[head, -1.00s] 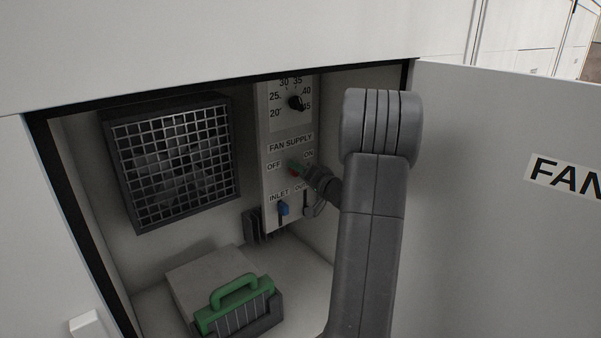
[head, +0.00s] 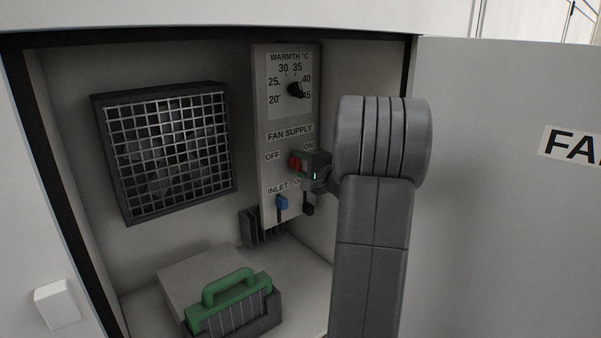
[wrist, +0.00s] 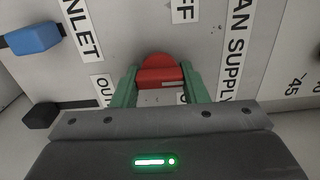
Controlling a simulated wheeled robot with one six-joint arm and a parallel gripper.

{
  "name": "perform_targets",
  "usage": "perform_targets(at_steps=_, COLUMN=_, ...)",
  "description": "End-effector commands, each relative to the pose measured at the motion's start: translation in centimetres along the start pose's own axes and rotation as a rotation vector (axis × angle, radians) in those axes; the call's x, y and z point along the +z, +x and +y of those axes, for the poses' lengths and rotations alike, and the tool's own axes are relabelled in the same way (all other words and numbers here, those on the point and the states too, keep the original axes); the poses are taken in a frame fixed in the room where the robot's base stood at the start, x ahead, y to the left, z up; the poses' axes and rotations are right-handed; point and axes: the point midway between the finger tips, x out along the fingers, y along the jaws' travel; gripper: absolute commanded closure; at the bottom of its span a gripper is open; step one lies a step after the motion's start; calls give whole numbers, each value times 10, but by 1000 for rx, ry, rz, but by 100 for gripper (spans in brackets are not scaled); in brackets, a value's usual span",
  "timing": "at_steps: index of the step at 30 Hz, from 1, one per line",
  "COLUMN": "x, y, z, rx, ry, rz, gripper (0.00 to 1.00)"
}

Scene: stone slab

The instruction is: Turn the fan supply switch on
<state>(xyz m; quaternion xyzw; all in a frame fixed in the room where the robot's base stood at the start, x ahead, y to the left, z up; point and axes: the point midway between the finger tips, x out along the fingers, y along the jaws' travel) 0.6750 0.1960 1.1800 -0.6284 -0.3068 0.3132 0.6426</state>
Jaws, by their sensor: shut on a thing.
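The fan supply switch is a red knob (head: 295,162) on the grey control panel (head: 277,216), below the FAN SUPPLY label and between the OFF and ON labels. In the wrist view the red knob (wrist: 160,72) sits between the two green fingers. My gripper (wrist: 160,86) is shut on it, one finger on each side. In the head view my gripper (head: 301,162) reaches the panel from the right and its body covers part of the area under ON. I cannot tell the knob's exact angle.
A black WARMTH dial (head: 295,90) is above the switch. Below are a blue INLET slider (head: 282,203) and a black slider (head: 308,209). A grilled fan (head: 170,150) is left, a green-handled block (head: 230,305) on the floor. The open door (head: 510,230) stands right.

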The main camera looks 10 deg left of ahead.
Motion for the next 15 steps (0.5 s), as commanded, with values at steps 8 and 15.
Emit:
perform_targets(at_steps=8, x=0, y=0, z=4, rx=2, ry=259, rz=0, gripper=83)
perform_targets(at_steps=15, x=1, y=0, z=4, rx=2, ry=461, rz=0, gripper=83)
